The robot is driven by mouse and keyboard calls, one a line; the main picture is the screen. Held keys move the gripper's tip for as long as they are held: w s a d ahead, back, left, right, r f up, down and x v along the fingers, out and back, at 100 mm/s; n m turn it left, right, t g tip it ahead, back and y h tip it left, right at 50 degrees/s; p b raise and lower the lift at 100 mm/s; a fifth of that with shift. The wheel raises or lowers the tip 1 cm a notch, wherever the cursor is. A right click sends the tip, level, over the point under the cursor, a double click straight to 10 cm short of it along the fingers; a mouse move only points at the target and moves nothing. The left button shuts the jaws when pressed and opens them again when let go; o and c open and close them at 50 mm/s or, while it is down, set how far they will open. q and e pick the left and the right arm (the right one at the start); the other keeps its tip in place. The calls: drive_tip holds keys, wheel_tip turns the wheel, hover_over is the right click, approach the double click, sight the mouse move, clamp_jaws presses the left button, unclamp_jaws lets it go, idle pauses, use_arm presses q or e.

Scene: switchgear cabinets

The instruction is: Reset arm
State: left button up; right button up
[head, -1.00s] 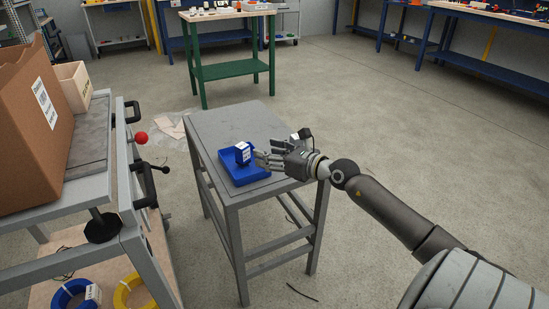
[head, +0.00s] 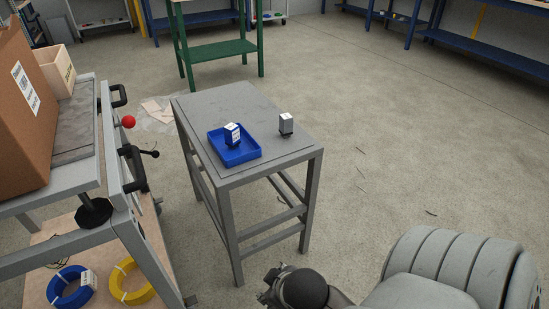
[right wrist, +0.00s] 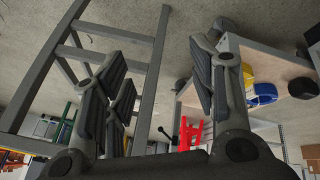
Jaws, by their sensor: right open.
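My right gripper (right wrist: 163,72) is open and empty in the right wrist view, with its dark padded fingers spread apart. In the head view my right arm is drawn back to the bottom edge, well short of the grey table (head: 262,168), and its fingers cannot be made out there. A blue tray (head: 238,155) sits on the table, with a blue and white block (head: 232,134) in it. A white and dark block (head: 286,122) stands on the bare tabletop right of the tray. My left gripper is not in view.
A grey cart (head: 92,172) with a brown box (head: 30,120) stands at left; blue (head: 70,290) and yellow (head: 130,284) coils lie on its lower shelf. A green table (head: 222,48) stands behind. Floor right of the grey table is largely clear.

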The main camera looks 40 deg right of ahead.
drive_tip(key=s+a+g+y, duration=0.1)
drive_tip(key=s+a, duration=0.3)
drive_tip(key=shift+a+f+g+y, duration=0.25)
drive_tip(key=shift+a+g+y, duration=0.05)
drive_tip(key=shift+g+y, duration=0.1)
